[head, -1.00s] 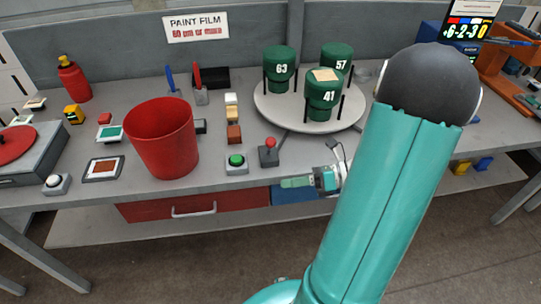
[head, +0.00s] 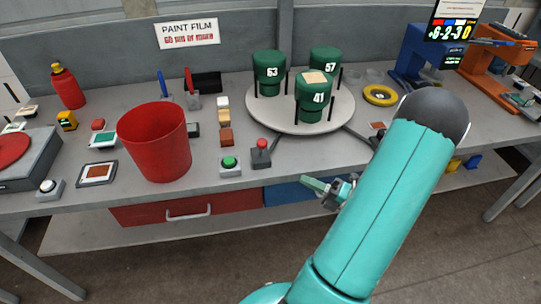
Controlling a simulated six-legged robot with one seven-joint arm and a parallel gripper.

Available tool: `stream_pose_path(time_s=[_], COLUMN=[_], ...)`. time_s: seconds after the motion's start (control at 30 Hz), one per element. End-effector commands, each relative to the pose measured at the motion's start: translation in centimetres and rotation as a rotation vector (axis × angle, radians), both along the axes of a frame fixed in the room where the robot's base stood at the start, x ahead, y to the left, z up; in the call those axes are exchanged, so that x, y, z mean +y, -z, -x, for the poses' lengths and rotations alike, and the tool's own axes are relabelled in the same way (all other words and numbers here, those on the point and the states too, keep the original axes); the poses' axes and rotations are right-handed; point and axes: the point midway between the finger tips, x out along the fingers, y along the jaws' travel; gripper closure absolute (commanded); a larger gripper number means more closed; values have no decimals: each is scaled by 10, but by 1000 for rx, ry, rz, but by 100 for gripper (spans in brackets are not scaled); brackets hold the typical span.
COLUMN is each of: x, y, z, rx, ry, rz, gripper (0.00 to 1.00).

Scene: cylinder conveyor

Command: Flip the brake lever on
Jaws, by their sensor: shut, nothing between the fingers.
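No readable label marks the brake lever. Farther back, a red upright handle (head: 189,80) on a grey base and a blue upright handle (head: 161,80) stand side by side. My gripper (head: 308,184) is shut and empty, in front of the bench edge, to the right of and lower in the picture than the red-knobbed lever, apart from it. My arm partly hides its wrist.
A round turntable (head: 285,122) carries green cylinders marked 63, 57 and 41. A green button (head: 230,163) sits left of the red-knobbed lever. A tall red bin (head: 155,150) stands farther left.

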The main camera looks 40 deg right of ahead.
Motion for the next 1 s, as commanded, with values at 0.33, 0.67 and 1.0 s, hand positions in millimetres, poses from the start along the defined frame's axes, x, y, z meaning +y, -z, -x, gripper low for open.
stream_pose_path(time_s=[0.33, 0.67, 1.0], x=[12, 36, 23], y=[-6, -19, -33], z=[-25, -86, -125], rx=[-1, 0, 0], ry=[-6, -9, -6], rz=[2, 3, 3], gripper=[100, 100, 100])
